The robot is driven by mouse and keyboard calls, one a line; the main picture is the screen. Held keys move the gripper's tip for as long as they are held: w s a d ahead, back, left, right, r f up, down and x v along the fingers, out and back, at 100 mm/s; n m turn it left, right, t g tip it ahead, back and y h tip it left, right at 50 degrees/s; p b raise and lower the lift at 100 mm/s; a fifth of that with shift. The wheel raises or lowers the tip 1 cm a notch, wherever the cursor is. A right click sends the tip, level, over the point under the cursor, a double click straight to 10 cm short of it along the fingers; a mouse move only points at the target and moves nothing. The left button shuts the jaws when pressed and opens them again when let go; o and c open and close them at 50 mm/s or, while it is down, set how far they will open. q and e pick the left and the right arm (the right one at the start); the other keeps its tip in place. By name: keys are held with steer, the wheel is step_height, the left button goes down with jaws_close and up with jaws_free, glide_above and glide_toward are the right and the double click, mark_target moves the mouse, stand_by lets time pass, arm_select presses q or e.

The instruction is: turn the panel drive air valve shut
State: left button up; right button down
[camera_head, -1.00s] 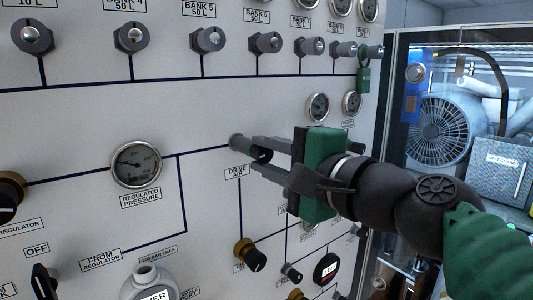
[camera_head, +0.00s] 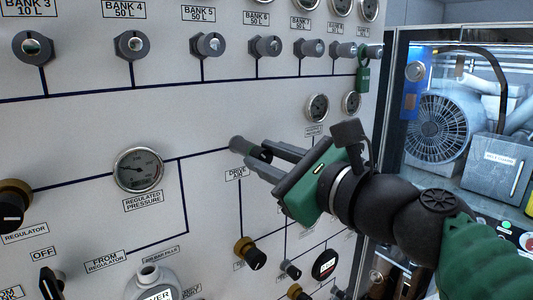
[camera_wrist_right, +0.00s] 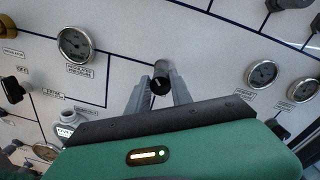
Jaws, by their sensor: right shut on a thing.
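The drive air valve (camera_head: 239,144) is a small grey knob on the white panel, just above the "DRIVE AIR" label (camera_head: 236,173). My right gripper (camera_head: 258,158) is shut on its knob, with one finger on each side. In the right wrist view the dark knob end (camera_wrist_right: 160,86) shows between the two grey fingers. The green gripper body is tilted in the head view. The fingers partly hide the knob. My left gripper is not in view.
A regulated pressure gauge (camera_head: 138,170) sits left of the valve. A brass knob (camera_head: 250,254) is below it, and a row of bank valves (camera_head: 208,45) runs above. A green tag (camera_head: 363,79) hangs at upper right. A glass-fronted cabinet (camera_head: 450,130) stands right of the panel.

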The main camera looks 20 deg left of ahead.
steer(key=m+p, duration=0.1)
steer(key=m, duration=0.4)
steer(key=shift+w+f+p, duration=0.1)
steer(key=shift+f+p, duration=0.05)
steer(key=shift+p, duration=0.15)
steer(key=shift+f+m+p, duration=0.15)
steer(key=shift+m+p, duration=0.3)
steer(key=shift+m, duration=1.35)
steer(key=shift+y, duration=0.3)
steer(key=shift+f, duration=0.1)
steer(key=c, duration=1.4)
jaws_free()
steer(key=shift+o, duration=1.2)
steer(key=shift+w, duration=0.2)
steer(key=shift+r, duration=0.2)
